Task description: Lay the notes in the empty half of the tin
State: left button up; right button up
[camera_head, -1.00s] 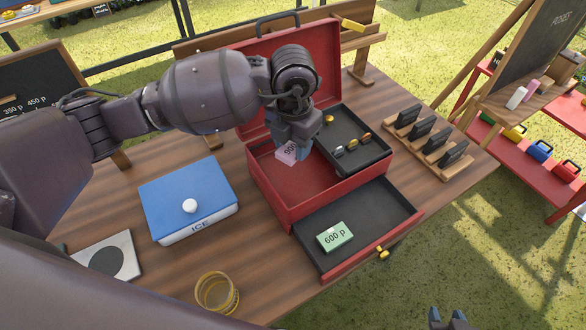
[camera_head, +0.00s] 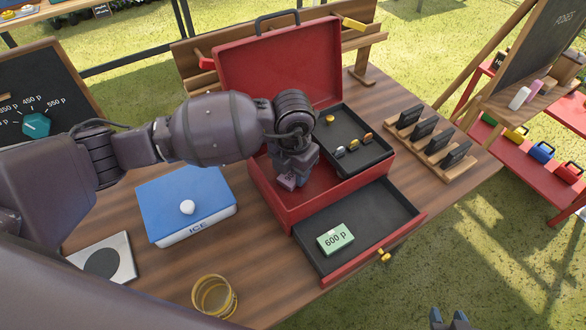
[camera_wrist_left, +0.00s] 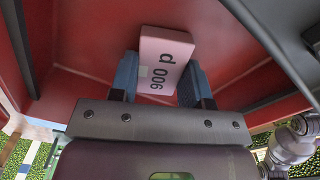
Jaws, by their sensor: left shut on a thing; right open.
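The red tin (camera_head: 268,205) stands on the table with its lid (camera_head: 275,67) up and its front drawer (camera_head: 358,238) pulled out. A pink block of notes marked 900 p (camera_wrist_left: 163,58) is between the fingers of my left gripper (camera_wrist_left: 160,80), inside the tin's left half. In the head view the pink notes (camera_head: 286,182) are mostly hidden by the gripper. Whether they touch the tin's floor I cannot tell. A green block of notes marked 600 p (camera_head: 335,239) lies in the drawer. My right gripper (camera_head: 449,318) is open and empty at the bottom edge, off the table.
A black tray (camera_head: 362,158) with several coins fills the tin's right half. A wooden rack (camera_head: 443,155) holds dark cards at right.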

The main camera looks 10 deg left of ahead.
pick_arm(q)
jog(key=shift+f, duration=0.2)
jog(key=o, duration=0.9)
jog(key=shift+r, duration=0.15)
notch_tip(320, 180, up, 12)
jog(key=p, duration=0.1)
